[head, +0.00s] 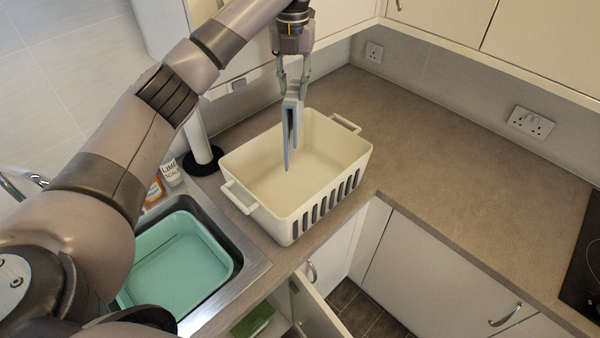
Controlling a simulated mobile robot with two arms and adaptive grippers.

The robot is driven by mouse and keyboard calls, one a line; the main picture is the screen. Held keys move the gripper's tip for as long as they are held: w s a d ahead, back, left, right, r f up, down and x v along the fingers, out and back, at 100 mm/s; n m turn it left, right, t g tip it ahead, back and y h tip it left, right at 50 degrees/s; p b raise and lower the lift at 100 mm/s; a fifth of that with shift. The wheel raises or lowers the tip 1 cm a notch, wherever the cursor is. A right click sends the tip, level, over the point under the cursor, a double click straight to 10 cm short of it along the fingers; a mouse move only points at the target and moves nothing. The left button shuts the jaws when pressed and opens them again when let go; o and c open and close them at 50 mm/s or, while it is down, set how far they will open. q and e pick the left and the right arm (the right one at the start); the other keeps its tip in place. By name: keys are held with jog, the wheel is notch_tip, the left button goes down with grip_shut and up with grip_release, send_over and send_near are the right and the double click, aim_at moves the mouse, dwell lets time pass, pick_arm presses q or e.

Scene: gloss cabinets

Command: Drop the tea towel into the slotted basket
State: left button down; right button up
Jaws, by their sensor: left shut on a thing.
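The tea towel (290,128) is a grey-blue folded cloth that hangs down in a narrow strip. My left gripper (293,92) is shut on its upper end, pointing down. The towel hangs over the slotted basket (258,172), and its lower tip appears within the basket's opening. I cannot tell exactly how far it is above the basket floor. The basket is cream with dark slots along its front side and a handle at each end. It stands on the worktop corner and looks empty inside. My right gripper is not in view.
A sink with a turquoise basin (180,262) is at the lower left, with bottles (170,172) behind it. A paper roll holder (203,160) stands left of the basket. A cabinet door (318,308) is open below. The worktop (460,190) to the right is clear.

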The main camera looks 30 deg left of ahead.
aim_at(291, 92)
pick_arm(q)
jog(key=shift+f, duration=0.5)
jog(key=shift+s+f, duration=0.15)
jog(key=shift+f, duration=0.15)
jog(key=shift+s+a+f, duration=0.1)
jog(key=shift+s+f, duration=0.25)
jog(key=shift+f, duration=0.4)
notch_tip(291, 92, down, 8)
jog(key=shift+w+f, duration=0.25)
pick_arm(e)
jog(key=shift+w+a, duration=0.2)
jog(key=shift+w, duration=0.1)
